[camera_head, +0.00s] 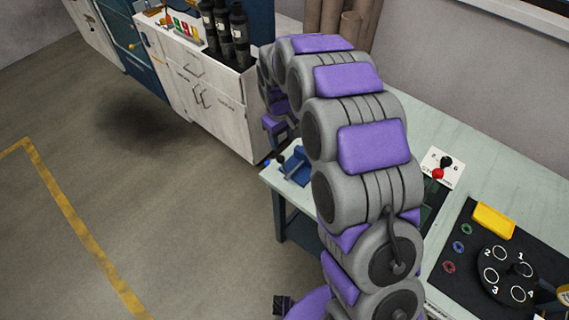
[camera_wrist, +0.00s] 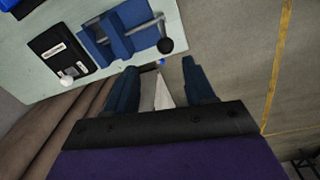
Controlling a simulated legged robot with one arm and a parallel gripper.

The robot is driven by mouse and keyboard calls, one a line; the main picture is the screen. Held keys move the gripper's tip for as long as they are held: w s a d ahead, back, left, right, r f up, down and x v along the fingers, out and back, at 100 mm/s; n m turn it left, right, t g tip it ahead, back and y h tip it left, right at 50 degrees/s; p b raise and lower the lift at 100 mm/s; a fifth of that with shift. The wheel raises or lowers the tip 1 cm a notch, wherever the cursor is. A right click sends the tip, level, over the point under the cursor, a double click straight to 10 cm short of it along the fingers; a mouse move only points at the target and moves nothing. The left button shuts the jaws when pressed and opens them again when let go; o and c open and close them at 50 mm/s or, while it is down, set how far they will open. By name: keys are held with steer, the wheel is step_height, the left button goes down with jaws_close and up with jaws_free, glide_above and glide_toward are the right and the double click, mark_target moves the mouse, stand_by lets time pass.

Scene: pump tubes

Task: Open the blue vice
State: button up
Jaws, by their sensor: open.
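The blue vice (camera_head: 296,166) sits at the near left end of the pale workbench, partly hidden by my arm in the head view. In the wrist view the vice (camera_wrist: 118,38) is at the top left, with a grey rod ending in a black ball (camera_wrist: 166,46). My fingers cannot be made out in the head view.
A black box with a white label (camera_wrist: 58,52) stands beside the vice. The workbench (camera_head: 470,165) carries a lever panel (camera_head: 441,168), a black board with a numbered dial (camera_head: 505,274) and a yellow block (camera_head: 493,220). A white cabinet (camera_head: 210,105) stands behind. The floor at left is clear.

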steer(key=b, duration=0.2)
glide_toward(283, 164)
steer(key=f, duration=0.3)
steer(key=a+f, duration=0.1)
steer(key=f, duration=0.1)
steer(key=shift+w, duration=0.2)
steer(key=f, duration=0.1)
steer(key=d+f, duration=0.1)
steer(key=f, duration=0.2)
steer(key=shift+w+d+f, duration=0.15)
steer(key=shift+d+f, duration=0.1)
steer(key=shift+f, duration=0.15)
steer(key=shift+a+f+b, duration=0.1)
steer(key=shift+f+b, duration=0.2)
steer(key=shift+f, duration=0.05)
steer(key=shift+a+f, duration=0.1)
steer(key=shift+a, duration=0.3)
steer(key=shift+d, duration=0.35)
steer(key=c, duration=0.6)
steer(key=shift+a, duration=0.1)
jaws_close()
